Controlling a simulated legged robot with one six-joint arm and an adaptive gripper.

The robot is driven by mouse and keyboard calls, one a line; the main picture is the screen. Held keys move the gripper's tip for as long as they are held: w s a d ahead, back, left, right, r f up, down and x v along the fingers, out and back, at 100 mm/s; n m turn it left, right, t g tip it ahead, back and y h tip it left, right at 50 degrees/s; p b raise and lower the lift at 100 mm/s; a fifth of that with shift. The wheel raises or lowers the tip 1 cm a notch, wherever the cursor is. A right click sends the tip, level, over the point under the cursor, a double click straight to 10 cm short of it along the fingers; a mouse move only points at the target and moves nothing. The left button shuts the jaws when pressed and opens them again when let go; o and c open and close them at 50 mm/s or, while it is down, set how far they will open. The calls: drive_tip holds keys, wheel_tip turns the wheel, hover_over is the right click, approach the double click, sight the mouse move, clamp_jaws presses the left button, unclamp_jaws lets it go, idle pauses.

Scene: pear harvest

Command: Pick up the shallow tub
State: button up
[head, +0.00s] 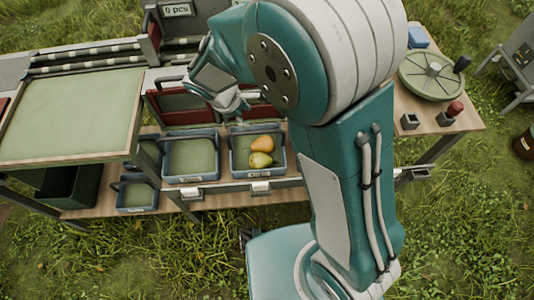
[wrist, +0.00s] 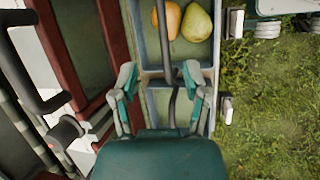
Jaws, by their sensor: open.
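Blue-grey tubs stand along the bench in the head view: one with two pears (head: 231,163), an empty one with a green base (head: 191,162), and a smaller one (head: 136,195) lower left. I cannot tell for sure which is the shallow tub. In the wrist view, the pear tub (wrist: 142,40) is at the top, with another tub's green inside (wrist: 158,103) just below. A dark handle bar (wrist: 172,106) runs between my fingers. My gripper (wrist: 160,88) is open and empty, above the tubs' adjoining ends; in the head view my gripper (head: 232,103) hangs behind them.
A large green-topped tray (head: 75,115) stands left of the tubs. Dark red panels (head: 182,108) rise right behind them, also close at left in the wrist view (wrist: 75,45). A round turntable (head: 432,75) is at the right. Grass lies in front.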

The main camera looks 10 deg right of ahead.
sight(257, 132)
drive_tip(key=shift+n, duration=0.5)
drive_tip(key=f, duration=0.6)
drive_tip(key=shift+w+f, duration=0.25)
drive_tip(key=shift+w, duration=0.15)
drive_tip(key=x, duration=0.2)
drive_tip(key=d+x, duration=0.1)
drive_tip(key=x, duration=0.2)
drive_tip(key=shift+w+r, duration=0.1)
drive_tip(key=shift+f, duration=0.35)
drive_tip(key=shift+a+f, duration=0.1)
drive_tip(key=shift+a, duration=0.3)
drive_tip(key=shift+d, duration=0.4)
drive_tip(key=shift+a+f, duration=0.2)
drive_tip(key=shift+a, duration=0.05)
drive_tip(key=shift+d, duration=0.15)
clamp_jaws()
